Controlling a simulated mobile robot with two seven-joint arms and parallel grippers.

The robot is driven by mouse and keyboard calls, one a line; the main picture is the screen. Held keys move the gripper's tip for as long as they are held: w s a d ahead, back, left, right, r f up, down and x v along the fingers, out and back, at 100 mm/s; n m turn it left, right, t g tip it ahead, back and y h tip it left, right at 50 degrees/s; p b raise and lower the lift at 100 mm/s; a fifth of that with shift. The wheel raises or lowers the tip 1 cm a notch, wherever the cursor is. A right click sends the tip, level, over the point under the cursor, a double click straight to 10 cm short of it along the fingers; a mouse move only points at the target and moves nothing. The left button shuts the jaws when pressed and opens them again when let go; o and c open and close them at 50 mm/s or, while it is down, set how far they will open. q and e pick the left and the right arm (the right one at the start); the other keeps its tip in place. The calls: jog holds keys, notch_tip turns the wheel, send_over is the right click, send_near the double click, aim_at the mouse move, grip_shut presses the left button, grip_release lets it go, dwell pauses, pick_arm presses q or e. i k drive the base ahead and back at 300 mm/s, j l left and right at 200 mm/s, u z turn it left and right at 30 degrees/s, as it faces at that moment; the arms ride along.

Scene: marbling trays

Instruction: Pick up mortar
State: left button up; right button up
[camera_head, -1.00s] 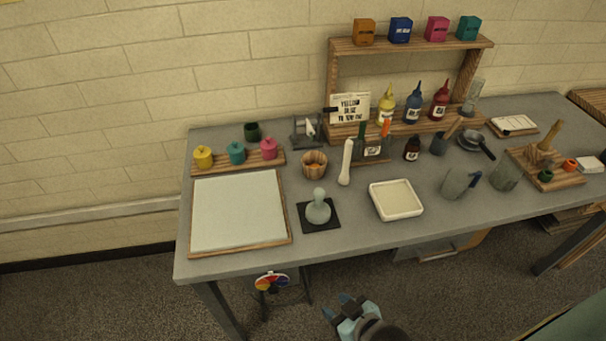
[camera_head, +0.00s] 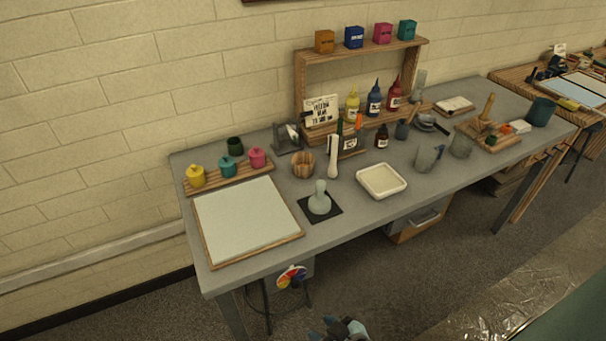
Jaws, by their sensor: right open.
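A wooden mortar (camera_head: 481,127) with a pestle (camera_head: 488,106) standing in it appears to sit on the small wooden tray (camera_head: 502,142) at the right part of the table. It is small here, so its shape is hard to make out. My right gripper (camera_head: 323,330) shows at the bottom edge, open and empty, low in front of the table and well away from the mortar. My left gripper is not in view.
The grey table (camera_head: 345,221) holds a large white tray (camera_head: 245,217), a glass muller (camera_head: 319,203) on a black mat, a white dish (camera_head: 382,181) and a jug (camera_head: 428,158). Small pots stand beside the mortar. A second table (camera_head: 522,82) stands at the far right.

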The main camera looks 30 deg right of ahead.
aim_at(302, 162)
jog(key=j+z, duration=0.4)
jog(key=j, duration=0.7)
jog(key=j+z, duration=0.25)
jog(key=j, duration=0.25)
jog(key=i+j+z, duration=0.1)
jog(key=j+z, duration=0.15)
jog(key=j, duration=0.3)
jog(key=i+j+z, duration=0.2)
jog(key=j, duration=0.15)
jog(key=j+z, duration=0.15)
jog(key=j, duration=0.15)
jog(key=j+z, duration=0.2)
jog(key=j, duration=0.2)
jog(key=i+j+z, duration=0.2)
jog(key=i+j, duration=0.15)
jog(key=i+j+z, duration=0.2)
jog(key=i+j, duration=0.15)
jog(key=j, duration=0.3)
jog(key=i, duration=0.6)
